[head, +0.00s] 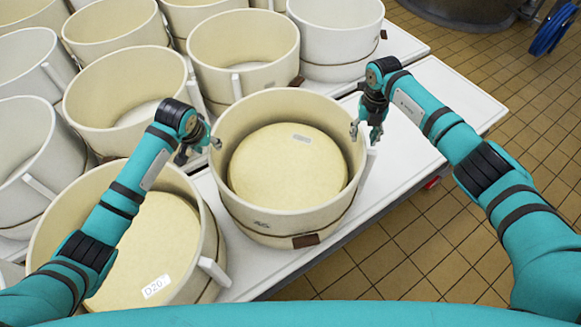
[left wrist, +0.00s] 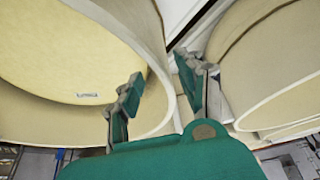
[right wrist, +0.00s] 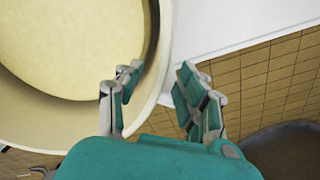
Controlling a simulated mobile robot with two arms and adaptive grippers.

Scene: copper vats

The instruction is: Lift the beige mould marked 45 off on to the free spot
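The beige mould marked 45 (head: 262,224) stands upright on the white table, front centre in the head view, with a pale round cheese (head: 285,170) inside. Its wall also shows in the left wrist view (left wrist: 154,40) and the right wrist view (right wrist: 164,60). My left gripper (head: 198,150) is at its left rim, fingers apart, one on each side of the wall. My right gripper (head: 365,134) is at its right rim, also open with the wall between its fingers. Whether any finger touches the wall I cannot tell. A bare white table area (head: 410,160) lies right of the mould.
A mould with a cheese labelled D20 (head: 157,287) stands close on the left. Several empty beige moulds, one of them directly behind (head: 243,50), crowd the back and left. Tiled floor (head: 430,250) lies beyond the table's right edge. A blue hose (head: 548,32) is far right.

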